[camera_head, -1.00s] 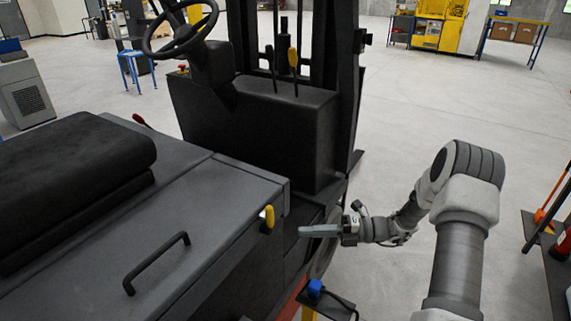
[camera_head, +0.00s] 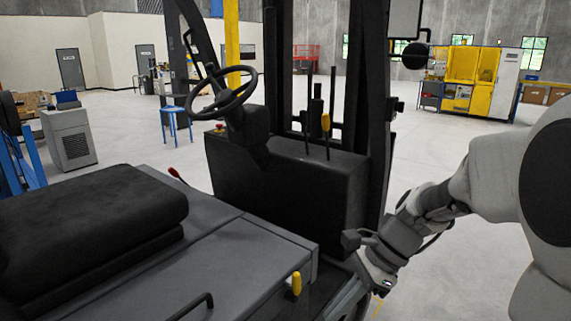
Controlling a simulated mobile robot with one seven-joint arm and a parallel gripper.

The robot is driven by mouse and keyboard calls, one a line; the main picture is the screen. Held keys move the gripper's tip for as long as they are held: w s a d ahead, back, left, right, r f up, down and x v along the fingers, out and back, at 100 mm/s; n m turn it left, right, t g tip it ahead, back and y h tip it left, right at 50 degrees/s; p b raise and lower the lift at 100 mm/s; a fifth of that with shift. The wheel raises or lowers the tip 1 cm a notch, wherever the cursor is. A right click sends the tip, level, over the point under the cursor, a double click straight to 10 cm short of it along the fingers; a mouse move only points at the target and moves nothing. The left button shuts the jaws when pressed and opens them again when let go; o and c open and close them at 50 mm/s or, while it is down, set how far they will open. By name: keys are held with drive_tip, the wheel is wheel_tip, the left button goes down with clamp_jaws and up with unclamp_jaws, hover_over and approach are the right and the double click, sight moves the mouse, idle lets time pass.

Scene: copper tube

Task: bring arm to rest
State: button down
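My arm comes in from the right edge, with its large pale links close to the camera. The arm reaches left and down to my gripper (camera_head: 345,302) at the bottom, right of centre. The gripper points down and to the left, beside the black and grey forklift (camera_head: 285,195). I see no object in it. Its fingertips are small and partly cut off by the lower edge, so I cannot tell how far apart they are. I cannot tell whether it touches the forklift's side.
The forklift's seat (camera_head: 90,215), steering wheel (camera_head: 222,92) and mast fill the left and middle. A yellow latch (camera_head: 297,284) sits near the gripper. A blue stool (camera_head: 176,122) and yellow machine (camera_head: 475,75) stand far back. Open floor lies behind the arm.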

drive_tip(key=s+d+r+n+t+h, duration=0.5)
drive_tip(key=s+r+n, duration=0.3)
drive_tip(key=n, duration=0.8)
drive_tip(key=shift+s+t+h, duration=0.8)
drive_tip(key=shift+s+t, duration=0.1)
drive_tip(key=shift+s, duration=0.85)
